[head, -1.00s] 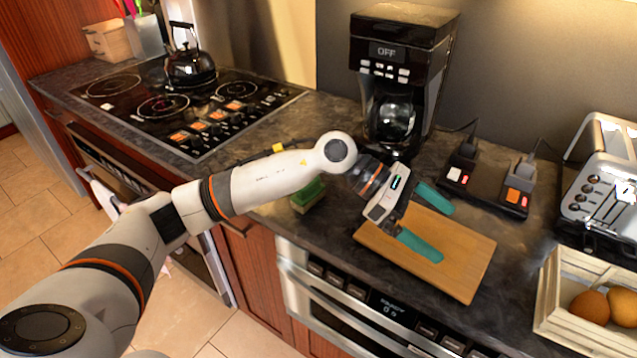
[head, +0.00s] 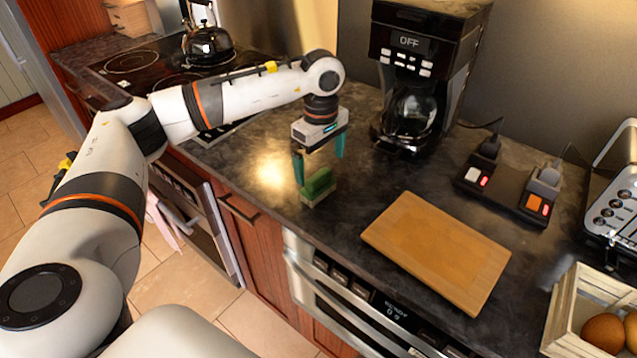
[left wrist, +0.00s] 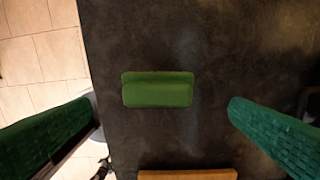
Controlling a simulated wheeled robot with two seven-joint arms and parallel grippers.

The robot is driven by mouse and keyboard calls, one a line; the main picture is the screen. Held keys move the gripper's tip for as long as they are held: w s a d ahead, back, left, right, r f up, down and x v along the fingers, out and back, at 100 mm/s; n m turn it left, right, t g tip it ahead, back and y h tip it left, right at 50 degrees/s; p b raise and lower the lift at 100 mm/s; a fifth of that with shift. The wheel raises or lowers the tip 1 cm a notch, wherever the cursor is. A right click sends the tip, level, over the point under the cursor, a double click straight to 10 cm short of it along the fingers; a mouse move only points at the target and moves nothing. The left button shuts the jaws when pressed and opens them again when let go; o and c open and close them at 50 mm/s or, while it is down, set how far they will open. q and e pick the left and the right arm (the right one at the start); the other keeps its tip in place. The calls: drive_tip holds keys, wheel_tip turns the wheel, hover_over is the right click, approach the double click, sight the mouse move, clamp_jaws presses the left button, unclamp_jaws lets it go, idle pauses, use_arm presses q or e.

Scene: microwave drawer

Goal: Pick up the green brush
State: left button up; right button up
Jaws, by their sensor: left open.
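The green brush (head: 318,186) is a small block with a green top and a tan base. It sits on the dark counter near the front edge, left of the cutting board. My left gripper (head: 320,170) is open and empty, with its two teal fingers pointing down just above and behind the brush in the head view. In the left wrist view the brush (left wrist: 158,89) lies between the two widely spread fingers (left wrist: 160,125), a little above their line, touching neither. My right gripper is not in view.
A wooden cutting board (head: 437,250) lies right of the brush. The stove (head: 160,75) is at the left. Counter around the brush is clear.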

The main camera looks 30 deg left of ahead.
sight(318, 175)
use_arm(q)
drive_tip(key=f+p, duration=0.1)
drive_tip(key=f, duration=0.1)
drive_tip(key=f+p, duration=0.1)
drive_tip(key=f, duration=0.2)
drive_tip(key=shift+s+a, duration=0.15)
drive_tip(key=shift+a, duration=0.05)
drive_tip(key=shift+f, duration=0.2)
drive_tip(key=c, duration=1)
wheel_tip(318, 175, up, 9)
drive_tip(key=shift+f+b, duration=0.1)
drive_tip(key=shift+b, duration=1)
drive_tip(key=shift+c, duration=0.2)
drive_tip(key=shift+r, duration=0.7)
